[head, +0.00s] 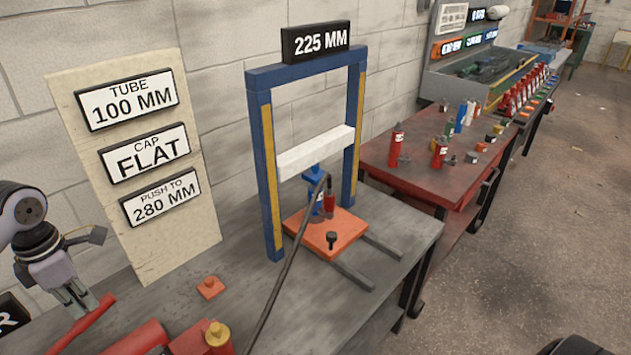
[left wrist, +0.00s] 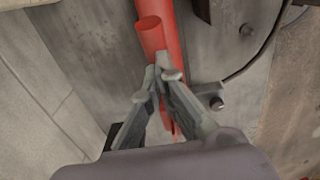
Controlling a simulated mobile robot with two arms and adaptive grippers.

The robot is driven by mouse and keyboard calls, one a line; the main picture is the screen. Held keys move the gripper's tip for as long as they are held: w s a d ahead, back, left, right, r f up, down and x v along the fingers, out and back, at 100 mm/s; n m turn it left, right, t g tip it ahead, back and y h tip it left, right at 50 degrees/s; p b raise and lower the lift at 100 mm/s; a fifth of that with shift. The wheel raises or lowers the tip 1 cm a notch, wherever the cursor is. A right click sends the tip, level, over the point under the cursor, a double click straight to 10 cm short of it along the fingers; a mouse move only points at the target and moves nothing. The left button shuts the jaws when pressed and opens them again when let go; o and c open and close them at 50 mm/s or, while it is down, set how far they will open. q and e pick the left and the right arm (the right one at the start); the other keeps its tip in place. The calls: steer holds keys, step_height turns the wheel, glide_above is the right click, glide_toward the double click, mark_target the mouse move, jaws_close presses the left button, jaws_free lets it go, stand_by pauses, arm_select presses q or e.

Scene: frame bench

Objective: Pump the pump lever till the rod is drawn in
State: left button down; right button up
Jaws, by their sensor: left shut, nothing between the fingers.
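The red pump lever (head: 84,326) is a tube slanting up to the right at the lower left of the head view. Its open end (left wrist: 152,24) shows in the left wrist view. My left gripper (head: 86,302) is shut and empty, its fingertips at the lever's upper end; whether they touch it I cannot tell. The red pump body (head: 140,340) lies beside the lever, partly cut off by the bottom edge. My right gripper is out of view.
A black hose (head: 285,280) arcs over the grey bench (head: 240,310). The display (head: 316,41) reads 225 MM. A board (head: 190,225) reads tube 100 mm, cap flat, push to 280 mm. A red table (head: 425,165) with several cylinders stands to the right.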

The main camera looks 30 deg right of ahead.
arm_select(q)
steer(key=shift+r+p, duration=1.4)
steer(key=shift+r, duration=1.15)
steer(key=shift+f, duration=0.1)
